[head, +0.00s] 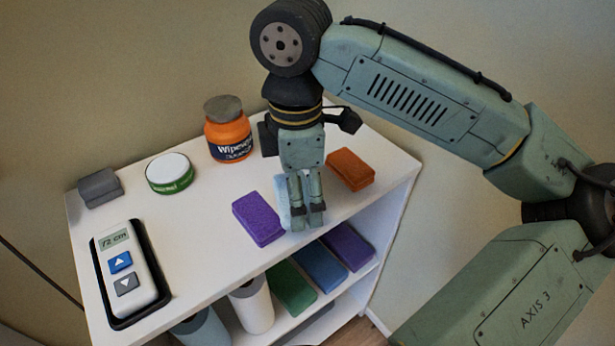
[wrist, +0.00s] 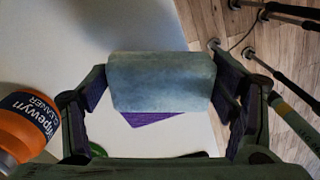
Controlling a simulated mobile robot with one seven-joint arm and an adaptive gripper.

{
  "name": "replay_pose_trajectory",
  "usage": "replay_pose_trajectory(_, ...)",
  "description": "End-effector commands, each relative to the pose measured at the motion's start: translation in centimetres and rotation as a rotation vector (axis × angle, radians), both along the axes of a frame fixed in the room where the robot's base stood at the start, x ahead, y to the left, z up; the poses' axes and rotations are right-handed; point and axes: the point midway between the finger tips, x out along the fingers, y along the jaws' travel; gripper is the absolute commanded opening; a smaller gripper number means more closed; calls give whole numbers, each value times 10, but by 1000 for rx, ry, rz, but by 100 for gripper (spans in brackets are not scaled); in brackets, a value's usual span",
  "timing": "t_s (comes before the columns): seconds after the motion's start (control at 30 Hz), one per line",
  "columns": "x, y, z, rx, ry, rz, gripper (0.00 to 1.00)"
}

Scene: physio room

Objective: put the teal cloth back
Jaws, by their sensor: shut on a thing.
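The teal cloth (wrist: 162,80), a pale folded block, sits between the fingers of my gripper (head: 307,216). My gripper is shut on it by its two sides. In the head view only a pale strip of the cloth (head: 282,198) shows beside the fingers; the rest is hidden behind them. The gripper points down over the front part of the white shelf top, between a purple cloth (head: 257,218) on its left and an orange-brown cloth (head: 351,169) on its right. I cannot tell whether the teal cloth touches the top.
An orange wipes tub (head: 228,132), a green-and-white tin (head: 170,174), a grey block (head: 100,188) and a handset (head: 127,270) in a black tray stand on the shelf top (head: 205,255). Below lie green (head: 291,287), blue (head: 320,267) and purple (head: 347,246) cloths.

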Motion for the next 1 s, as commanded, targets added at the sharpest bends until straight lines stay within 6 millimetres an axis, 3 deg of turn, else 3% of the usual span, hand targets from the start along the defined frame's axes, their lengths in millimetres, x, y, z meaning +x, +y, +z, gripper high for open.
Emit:
replay_pose_trajectory(0.1, 27, -8, 0, 0, 2, -4, 52)
replay_pose_trajectory(0.3, 51, -14, -4, -1, 0, -1, 52)
replay_pose_trajectory(0.63, 52, -15, -38, -2, 0, -1, 53)
replay_pose_trajectory(1.0, 52, -14, -43, 0, 0, 0, 52)
